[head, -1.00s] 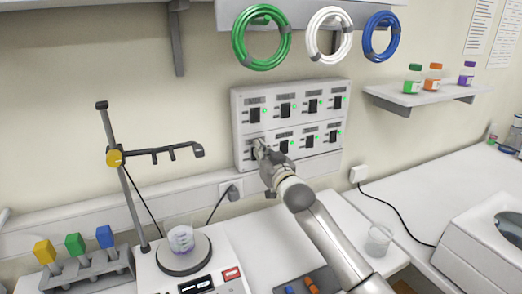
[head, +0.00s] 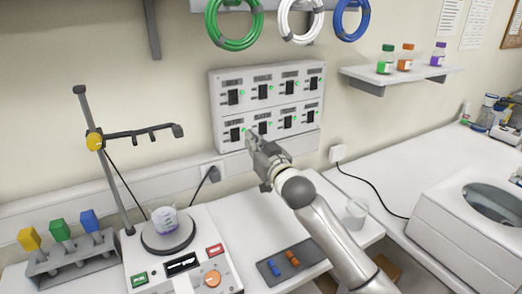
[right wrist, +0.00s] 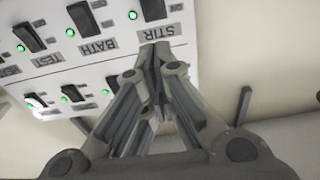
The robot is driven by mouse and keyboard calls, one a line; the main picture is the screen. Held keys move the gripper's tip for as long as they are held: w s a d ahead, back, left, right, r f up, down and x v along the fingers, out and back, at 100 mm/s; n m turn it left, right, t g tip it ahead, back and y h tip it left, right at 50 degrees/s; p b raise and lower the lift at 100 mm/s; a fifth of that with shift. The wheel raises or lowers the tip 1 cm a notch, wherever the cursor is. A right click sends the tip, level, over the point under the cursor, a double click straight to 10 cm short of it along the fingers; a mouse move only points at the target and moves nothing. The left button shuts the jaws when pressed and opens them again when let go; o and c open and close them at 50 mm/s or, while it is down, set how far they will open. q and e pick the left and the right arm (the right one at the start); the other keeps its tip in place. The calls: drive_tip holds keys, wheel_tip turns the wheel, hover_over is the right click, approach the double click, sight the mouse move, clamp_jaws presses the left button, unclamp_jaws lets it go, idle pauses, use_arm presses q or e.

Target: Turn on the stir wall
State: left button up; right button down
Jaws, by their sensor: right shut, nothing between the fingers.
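The wall switch panel (head: 268,104) holds two rows of black rocker switches with green lights. The stir switch (right wrist: 153,9), over its upside-down STIR label (right wrist: 158,32) in the right wrist view, appears to be the lower-left switch (head: 236,135) in the head view. A green light beside it is lit (right wrist: 133,15). My right gripper (head: 251,140) is shut and empty, its tips just right of that switch in the head view. In the right wrist view the fingertips (right wrist: 151,52) are close to the STIR label; contact cannot be told. My left gripper is not in view.
Below the panel stand a stirrer device (head: 185,262) with a beaker (head: 165,220), a clamp stand (head: 105,165) and a rack (head: 75,258). A glass cup (head: 356,213) is right of my arm. Coloured tube coils (head: 233,25) hang above. Bottles stand on a shelf (head: 400,77).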

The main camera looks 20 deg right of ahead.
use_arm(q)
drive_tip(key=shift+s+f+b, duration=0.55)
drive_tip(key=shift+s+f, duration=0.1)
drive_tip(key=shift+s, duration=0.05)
use_arm(e)
drive_tip(key=s, duration=0.3)
drive_tip(key=s+d+r, duration=0.1)
drive_tip(key=s, duration=0.1)
drive_tip(key=shift+s, duration=0.15)
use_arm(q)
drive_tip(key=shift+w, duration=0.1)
use_arm(e)
drive_tip(key=shift+f, duration=0.1)
